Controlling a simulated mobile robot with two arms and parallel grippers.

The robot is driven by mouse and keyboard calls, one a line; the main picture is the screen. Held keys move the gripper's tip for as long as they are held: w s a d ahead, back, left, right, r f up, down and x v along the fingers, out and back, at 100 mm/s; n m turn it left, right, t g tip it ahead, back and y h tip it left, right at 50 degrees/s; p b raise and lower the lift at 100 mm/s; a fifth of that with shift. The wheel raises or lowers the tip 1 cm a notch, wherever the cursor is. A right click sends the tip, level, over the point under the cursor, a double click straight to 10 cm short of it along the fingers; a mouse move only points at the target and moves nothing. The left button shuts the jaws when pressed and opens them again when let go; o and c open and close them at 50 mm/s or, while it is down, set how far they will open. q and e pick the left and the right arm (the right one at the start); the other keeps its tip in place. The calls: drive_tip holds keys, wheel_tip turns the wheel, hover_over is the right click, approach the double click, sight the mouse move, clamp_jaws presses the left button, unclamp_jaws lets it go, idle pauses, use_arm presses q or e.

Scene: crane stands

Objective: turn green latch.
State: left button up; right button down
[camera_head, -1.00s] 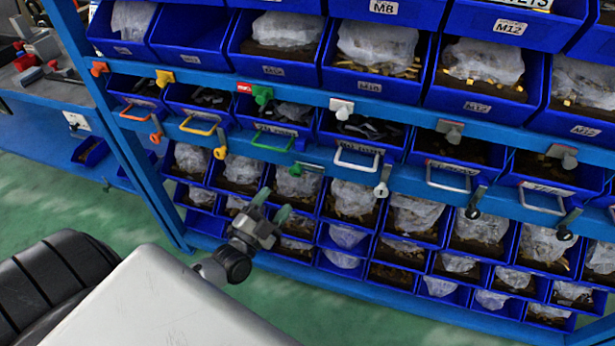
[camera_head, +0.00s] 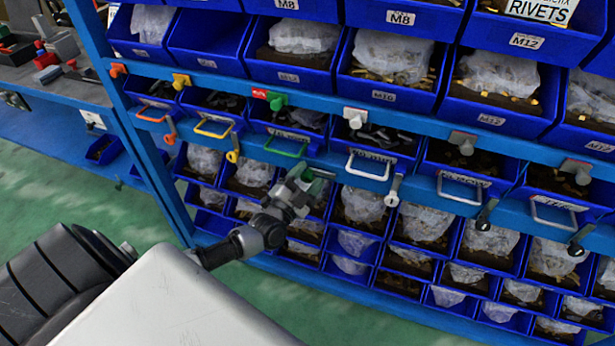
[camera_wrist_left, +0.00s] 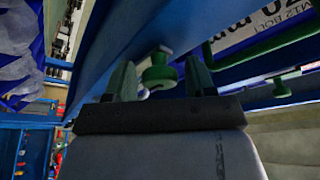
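The green latch shows in the left wrist view as a round green knob (camera_wrist_left: 160,74) on the blue rail. My left gripper (camera_wrist_left: 160,80) is open, with one finger on each side of the knob. I cannot tell whether either finger touches it. In the head view my left gripper (camera_head: 306,182) is at the lower blue rail, just right of and below the green drawer handle (camera_head: 286,147), and it mostly hides the latch there. My right gripper is in neither view.
A green knob with a red tag (camera_head: 276,99) is on the upper rail. Orange (camera_head: 170,132) and yellow (camera_head: 232,156) latches are to the left, a white one (camera_head: 393,190) to the right. Blue bins fill the rack above and below. Green floor (camera_head: 90,205) is open at left.

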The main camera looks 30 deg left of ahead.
use_arm(q)
drive_tip(key=c, duration=0.7)
drive_tip(key=shift+c, duration=0.3)
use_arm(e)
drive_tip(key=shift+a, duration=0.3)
